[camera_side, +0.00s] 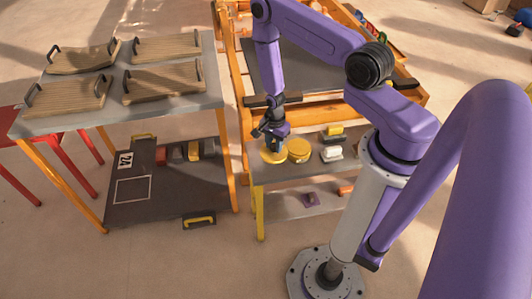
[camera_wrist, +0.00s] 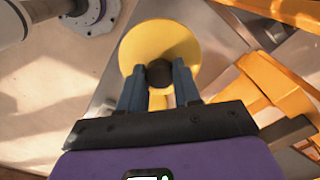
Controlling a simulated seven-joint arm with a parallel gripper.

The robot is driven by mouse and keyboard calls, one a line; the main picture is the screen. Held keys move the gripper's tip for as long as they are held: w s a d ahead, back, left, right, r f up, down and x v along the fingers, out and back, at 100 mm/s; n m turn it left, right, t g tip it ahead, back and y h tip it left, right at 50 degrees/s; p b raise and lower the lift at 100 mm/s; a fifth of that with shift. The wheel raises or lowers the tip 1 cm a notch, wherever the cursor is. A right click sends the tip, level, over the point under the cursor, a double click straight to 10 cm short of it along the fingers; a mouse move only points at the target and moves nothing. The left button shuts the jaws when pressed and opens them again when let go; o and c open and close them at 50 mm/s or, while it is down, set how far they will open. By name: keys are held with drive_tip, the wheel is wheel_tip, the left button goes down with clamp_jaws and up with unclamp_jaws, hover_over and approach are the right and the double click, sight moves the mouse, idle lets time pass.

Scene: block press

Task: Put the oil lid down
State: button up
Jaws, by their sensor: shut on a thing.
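My gripper (camera_side: 274,142) is shut on the dark knob (camera_wrist: 159,73) of the oil lid (camera_wrist: 150,38), a round yellow disc. In the side view the lid (camera_side: 272,157) is below the fingers, over the near part of a grey table top (camera_side: 275,177). I cannot tell whether the lid touches the table top. A second round yellow thing (camera_side: 299,149) stands just right of the lid, perhaps the oil container. The wrist view shows a blue finger on each side of the knob.
A white block (camera_side: 332,154) and a yellow block (camera_side: 334,131) stand farther right. An orange wooden frame (camera_side: 241,100) rises behind the table. On the left, a tall table (camera_side: 207,100) holds several wooden trays, with a dark board (camera_side: 165,207) below.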

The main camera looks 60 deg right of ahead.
sight(266, 153)
drive_tip(key=w+f, duration=0.2)
drive_tip(key=f, duration=0.1)
drive_tip(key=w+d+f, duration=0.1)
drive_tip(key=w+f, duration=0.1)
drive_tip(key=shift+w+d+f, duration=0.15)
drive_tip(key=shift+w+f, duration=0.05)
drive_tip(key=shift+f, duration=1.65)
drive_tip(key=shift+f, duration=0.1)
drive_tip(key=o, duration=1.1)
drive_tip(key=shift+c, duration=0.2)
